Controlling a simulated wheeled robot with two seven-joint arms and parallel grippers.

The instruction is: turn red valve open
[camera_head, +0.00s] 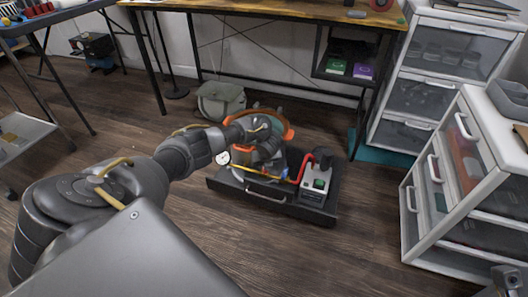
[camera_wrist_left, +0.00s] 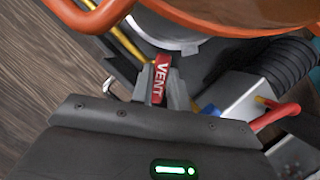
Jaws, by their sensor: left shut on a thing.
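The red valve handle (camera_wrist_left: 160,80), marked VENT, sits between the two grey fingers of my left gripper (camera_wrist_left: 166,88) in the left wrist view. The gripper is shut on it. In the head view, my left arm reaches over the black base (camera_head: 222,186), and the left gripper is at the pot with the orange rim (camera_head: 289,133). The arm hides the valve there. The orange rim also shows in the left wrist view (camera_wrist_left: 230,22), close above the fingers. A grey part at the bottom right corner of the head view may be my right gripper; its jaws cannot be made out.
A grey pump (camera_head: 316,184) with a green switch and a red hose stands on the base, right of the pot. A green bag (camera_head: 220,101) lies behind. White drawer units (camera_head: 476,180) stand at the right. The wooden floor in front is clear.

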